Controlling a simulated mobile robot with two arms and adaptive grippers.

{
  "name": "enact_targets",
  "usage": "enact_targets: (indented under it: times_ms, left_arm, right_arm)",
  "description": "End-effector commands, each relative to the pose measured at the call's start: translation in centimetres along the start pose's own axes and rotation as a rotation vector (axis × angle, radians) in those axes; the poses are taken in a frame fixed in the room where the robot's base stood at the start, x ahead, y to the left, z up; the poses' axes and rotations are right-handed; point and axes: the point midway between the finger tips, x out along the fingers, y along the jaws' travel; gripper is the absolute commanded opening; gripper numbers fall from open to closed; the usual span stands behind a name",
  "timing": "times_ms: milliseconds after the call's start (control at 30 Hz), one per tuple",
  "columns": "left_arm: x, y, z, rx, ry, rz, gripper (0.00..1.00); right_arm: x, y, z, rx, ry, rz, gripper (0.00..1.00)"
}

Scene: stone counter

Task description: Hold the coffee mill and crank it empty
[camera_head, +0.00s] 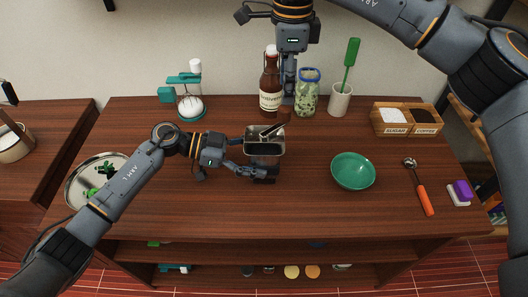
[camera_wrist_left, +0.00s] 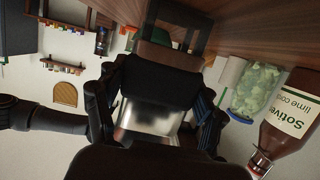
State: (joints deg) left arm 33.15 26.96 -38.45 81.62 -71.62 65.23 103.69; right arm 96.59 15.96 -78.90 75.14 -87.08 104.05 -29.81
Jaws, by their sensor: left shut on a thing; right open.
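The coffee mill (camera_head: 265,149) stands upright on the counter, with a silver, open-topped hopper and a dark crank handle across its top. My left gripper (camera_head: 262,173) is shut on its lower body from the near side. In the left wrist view the silver mill (camera_wrist_left: 148,117) sits between the dark fingers of my left gripper (camera_wrist_left: 155,85). My right gripper (camera_head: 288,98) points down beyond the mill, between the brown bottle and the green jar. It is open and apart from the crank. The hopper's contents and the mill's base are hard to see.
A brown bottle (camera_head: 271,82), a green jar (camera_head: 308,93) and a cup with a green brush (camera_head: 341,98) stand behind. A teal bowl (camera_head: 353,171) and an orange-handled scoop (camera_head: 425,198) are right. Sugar and coffee boxes (camera_head: 407,120) stand at the back right.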

Motion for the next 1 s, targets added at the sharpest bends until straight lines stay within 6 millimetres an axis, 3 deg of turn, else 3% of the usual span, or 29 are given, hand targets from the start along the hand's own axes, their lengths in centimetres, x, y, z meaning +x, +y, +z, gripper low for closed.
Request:
enact_targets:
  times_ms: [333, 367, 467, 500, 833, 1000]
  left_arm:
    - [0.0, 0.0, 0.0, 0.000, -0.001, 0.000, 0.42]
    - [0.0, 0.0, 0.0, 0.000, -0.001, 0.000, 0.73]
    - [0.0, 0.0, 0.0, 0.000, -0.001, 0.000, 0.94]
    - [0.0, 0.0, 0.0, 0.000, -0.001, 0.000, 0.96]
    - [-0.1, 0.0, 0.0, 0.000, -0.001, 0.000, 0.96]
    - [-1.7, -0.1, 0.1, 0.000, -0.002, -0.003, 0.96]
  right_arm:
    - [-0.1, 0.0, 0.0, 0.000, 0.000, 0.000, 0.53]
    - [-0.1, 0.0, 0.0, 0.000, 0.000, 0.000, 0.53]
    - [-0.1, 0.0, 0.0, 0.000, 0.000, 0.000, 0.53]
    - [-0.1, 0.0, 0.0, 0.000, 0.000, 0.000, 0.53]
    - [-0.1, 0.0, 0.0, 0.000, 0.000, 0.000, 0.53]
    - [-0.1, 0.0, 0.0, 0.000, 0.000, 0.000, 0.53]
